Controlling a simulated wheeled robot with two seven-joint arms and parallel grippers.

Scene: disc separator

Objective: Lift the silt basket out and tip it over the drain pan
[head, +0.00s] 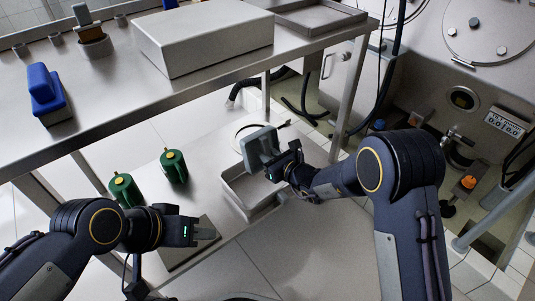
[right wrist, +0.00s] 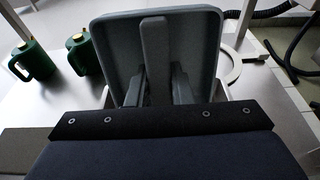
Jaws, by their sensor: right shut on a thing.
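The grey silt basket (head: 258,147) is in the head view, above the low bench. My right gripper (head: 278,160) is shut on its handle bar, and the basket looks tilted. In the right wrist view the basket (right wrist: 198,30) shows as a rounded-corner grey slab, with the upright bar (right wrist: 156,55) between my fingers. What is inside it cannot be seen. The shallow metal drain pan (head: 236,198) is below the basket, partly hidden by it and my gripper. My left gripper (head: 208,234) is low at the left, apart from both; its finger gap is not clear.
Two green canisters (head: 174,166) (head: 124,189) stand left of the pan. A pale ring (head: 242,131) lies behind the basket. The upper steel table (head: 110,95) carries a large box (head: 205,40), a blue-handled block (head: 45,90) and a tray (head: 320,17). Machinery stands at right.

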